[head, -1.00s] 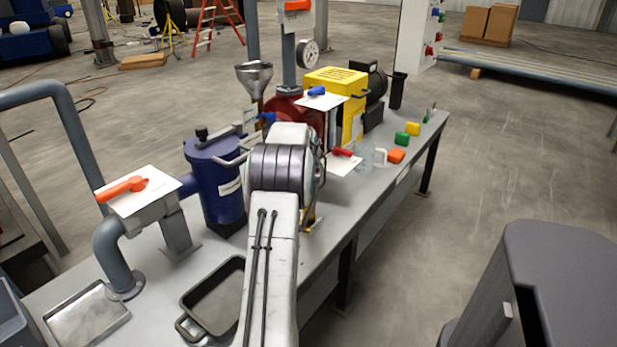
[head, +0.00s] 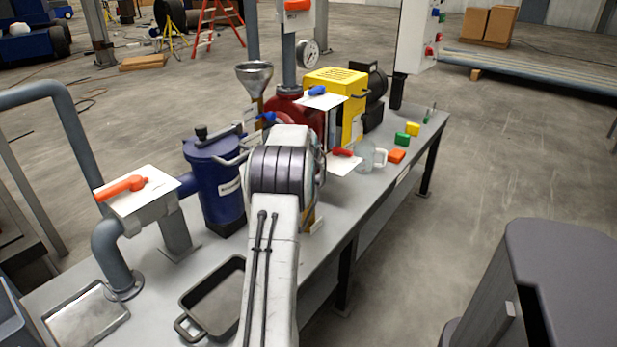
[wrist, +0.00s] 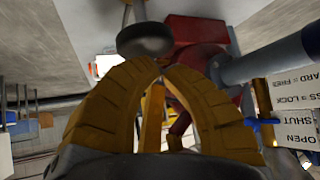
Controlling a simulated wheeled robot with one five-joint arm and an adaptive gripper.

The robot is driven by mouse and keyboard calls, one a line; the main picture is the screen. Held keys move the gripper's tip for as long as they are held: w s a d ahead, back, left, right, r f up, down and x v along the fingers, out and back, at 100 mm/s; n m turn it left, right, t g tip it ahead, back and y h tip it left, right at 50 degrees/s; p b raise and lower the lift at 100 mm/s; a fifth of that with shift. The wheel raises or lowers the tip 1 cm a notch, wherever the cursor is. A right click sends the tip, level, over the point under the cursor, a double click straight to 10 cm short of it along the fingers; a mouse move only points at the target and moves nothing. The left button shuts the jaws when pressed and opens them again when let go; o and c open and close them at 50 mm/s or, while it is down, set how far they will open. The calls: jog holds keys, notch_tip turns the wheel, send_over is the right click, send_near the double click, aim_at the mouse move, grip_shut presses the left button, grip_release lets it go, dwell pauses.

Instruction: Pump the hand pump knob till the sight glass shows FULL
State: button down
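In the wrist view, the two yellow-brown fingers of my gripper (wrist: 160,68) curve inward and their tips meet or nearly meet. A dark rounded knob (wrist: 146,40) on a pale stem shows just past the tips, apparently empty of any grip; I cannot tell if the tips touch it. It looks like the pump knob. A yellow upright piece (wrist: 152,118) shows between the fingers. In the head view my arm hides the gripper and the knob. I cannot make out the sight glass or its level.
A blue canister (head: 217,180), a funnel (head: 254,76), a red housing (head: 290,108) and a yellow machine (head: 336,88) crowd the bench around my arm. A black-rimmed tray (head: 212,300) lies in front. A glass mug (head: 367,157) and small coloured blocks (head: 403,139) stand to the right.

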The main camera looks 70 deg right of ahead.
jog(key=shift+f+b, duration=1.65)
jog(key=shift+f, duration=0.5)
dwell(1.9)
jog(key=shift+r, duration=0.1)
dwell(0.4)
jog(key=shift+r+p, duration=1.9)
jog(key=shift+r, duration=0.55)
jog(key=shift+r+p, duration=1.9)
jog(key=shift+r, duration=0.65)
